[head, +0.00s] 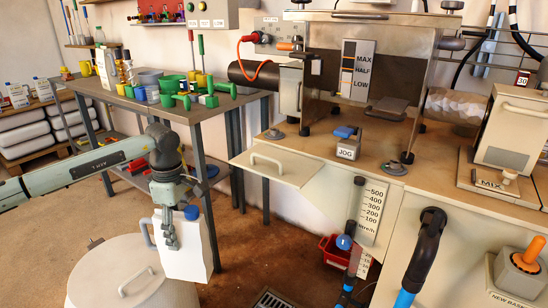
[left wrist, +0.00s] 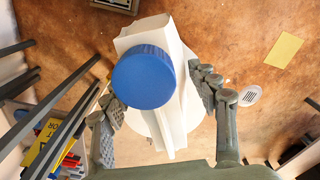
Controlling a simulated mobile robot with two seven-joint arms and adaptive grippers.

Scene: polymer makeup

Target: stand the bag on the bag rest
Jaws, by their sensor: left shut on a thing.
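The bag hangs roughly upright, slightly tilted, above the floor in front of the grey table. I cannot tell for sure which thing is the bag rest. My right gripper is out of view.
A white round drum (head: 125,275) with a handled lid stands just left of and below the bag. A grey table (head: 215,107) carries green and yellow vessels. The machine bench (head: 330,170), with an open handled flap (head: 285,168), is to the right. Brown floor (head: 245,250) lies between.

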